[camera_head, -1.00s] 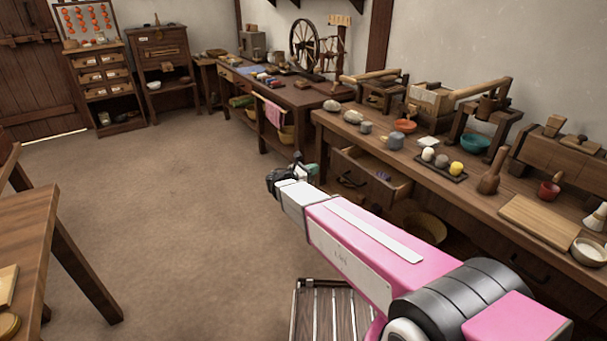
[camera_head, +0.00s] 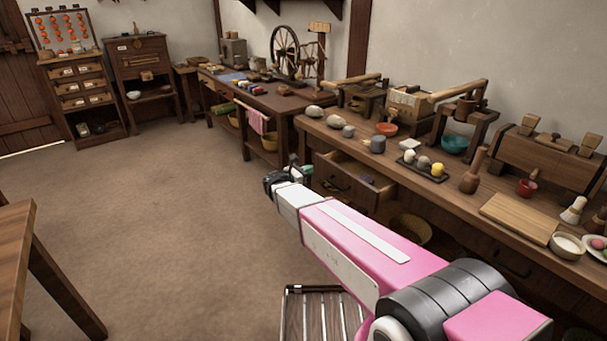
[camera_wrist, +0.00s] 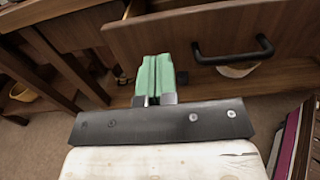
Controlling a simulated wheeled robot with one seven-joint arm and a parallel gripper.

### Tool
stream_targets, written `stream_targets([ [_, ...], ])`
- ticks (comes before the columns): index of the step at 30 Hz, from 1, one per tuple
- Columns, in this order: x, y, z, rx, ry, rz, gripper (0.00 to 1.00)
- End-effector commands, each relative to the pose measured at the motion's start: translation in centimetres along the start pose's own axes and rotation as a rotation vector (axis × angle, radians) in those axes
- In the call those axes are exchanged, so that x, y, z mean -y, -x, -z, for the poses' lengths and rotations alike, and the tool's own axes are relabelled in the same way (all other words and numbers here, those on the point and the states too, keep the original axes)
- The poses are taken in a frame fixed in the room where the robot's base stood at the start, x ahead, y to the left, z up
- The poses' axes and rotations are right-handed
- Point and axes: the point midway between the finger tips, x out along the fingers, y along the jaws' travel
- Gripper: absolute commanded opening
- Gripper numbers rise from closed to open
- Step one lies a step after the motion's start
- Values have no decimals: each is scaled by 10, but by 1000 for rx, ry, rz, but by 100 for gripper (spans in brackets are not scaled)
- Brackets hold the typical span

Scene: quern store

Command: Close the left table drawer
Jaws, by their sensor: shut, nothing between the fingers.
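The left drawer (camera_head: 345,187) of the long wooden table stands pulled out, with a small purple-blue thing lying inside. Its wooden front (camera_wrist: 215,30) fills the upper part of the wrist view, with a black bar handle (camera_wrist: 235,52) right of my fingers. My gripper (camera_wrist: 155,72) has green fingers that are shut together and empty. They appear in front of the drawer front, left of the handle; I cannot tell whether they touch it. In the head view my gripper (camera_head: 302,172) shows beside the drawer's left end, partly hidden by my arm.
The tabletop (camera_head: 420,190) above carries stones, a teal bowl (camera_head: 455,144), a cutting board (camera_head: 519,217) and wooden presses. A wicker basket (camera_head: 410,229) sits below the drawer. Another table (camera_head: 20,235) stands at the left. The floor between is clear.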

Motion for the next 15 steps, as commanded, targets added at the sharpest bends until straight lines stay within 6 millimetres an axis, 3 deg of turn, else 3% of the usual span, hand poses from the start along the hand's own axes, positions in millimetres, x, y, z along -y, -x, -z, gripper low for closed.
stream_targets([
  [15,-1,-122,0,1,0,3,0],
])
